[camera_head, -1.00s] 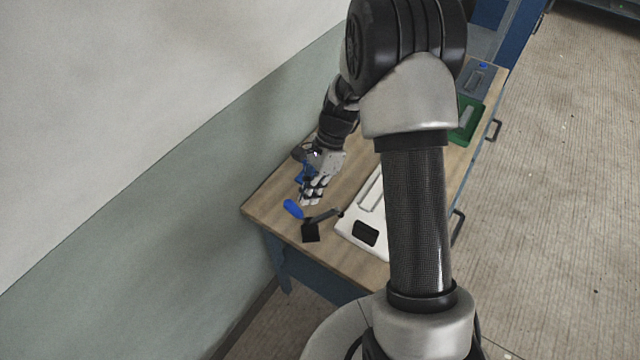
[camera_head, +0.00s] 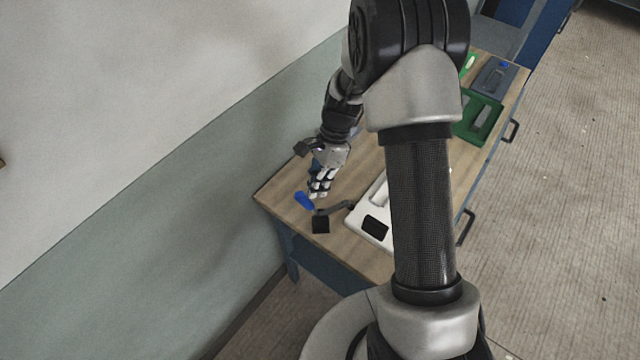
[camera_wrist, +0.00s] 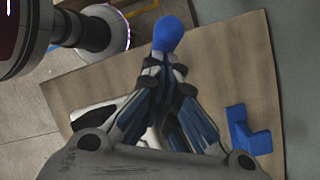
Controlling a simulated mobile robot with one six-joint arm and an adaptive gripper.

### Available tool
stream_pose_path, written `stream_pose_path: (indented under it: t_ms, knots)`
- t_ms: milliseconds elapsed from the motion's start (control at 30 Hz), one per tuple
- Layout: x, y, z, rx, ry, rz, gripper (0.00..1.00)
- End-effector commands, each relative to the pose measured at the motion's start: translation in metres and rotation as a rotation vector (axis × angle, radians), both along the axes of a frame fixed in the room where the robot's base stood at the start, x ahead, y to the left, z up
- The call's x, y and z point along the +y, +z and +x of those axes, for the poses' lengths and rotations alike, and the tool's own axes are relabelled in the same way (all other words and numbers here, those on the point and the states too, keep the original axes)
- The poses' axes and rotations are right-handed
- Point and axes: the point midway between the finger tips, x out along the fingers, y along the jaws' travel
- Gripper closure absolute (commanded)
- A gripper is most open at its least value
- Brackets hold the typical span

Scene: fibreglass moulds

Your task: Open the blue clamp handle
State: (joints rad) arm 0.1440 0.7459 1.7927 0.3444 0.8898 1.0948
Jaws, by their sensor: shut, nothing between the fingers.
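The blue clamp handle (camera_head: 304,201) is a rounded blue piece near the wall-side corner of the wooden table. In the wrist view its rounded end (camera_wrist: 168,34) shows just beyond my fingertips. My gripper (camera_head: 318,193) is shut and empty, low over the table and right beside the handle. In the wrist view my gripper's fingers (camera_wrist: 165,65) meet together at the handle's near side; I cannot tell whether they touch it. The rest of the clamp is hard to make out behind the fingers.
A white mould (camera_head: 371,204) lies to the right, partly behind my arm. A black block (camera_head: 320,225) with a dark bar stands in front. A blue angled block (camera_wrist: 249,130) shows in the wrist view. Green (camera_head: 478,118) and grey (camera_head: 496,78) moulds lie farther back. The wall runs along the left.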

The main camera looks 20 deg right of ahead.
Motion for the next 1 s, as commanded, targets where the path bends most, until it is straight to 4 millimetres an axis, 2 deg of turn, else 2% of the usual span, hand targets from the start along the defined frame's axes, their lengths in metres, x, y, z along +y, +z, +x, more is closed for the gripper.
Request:
stream_pose_path:
  t_ms: [333,700,1000]
  knots:
    - [0.018,0.000,0.004,0.035,0.007,-0.141,1.00]
    - [0.039,-0.011,0.010,0.034,0.000,-0.137,1.00]
    - [0.048,-0.016,0.012,0.034,-0.001,-0.136,1.00]
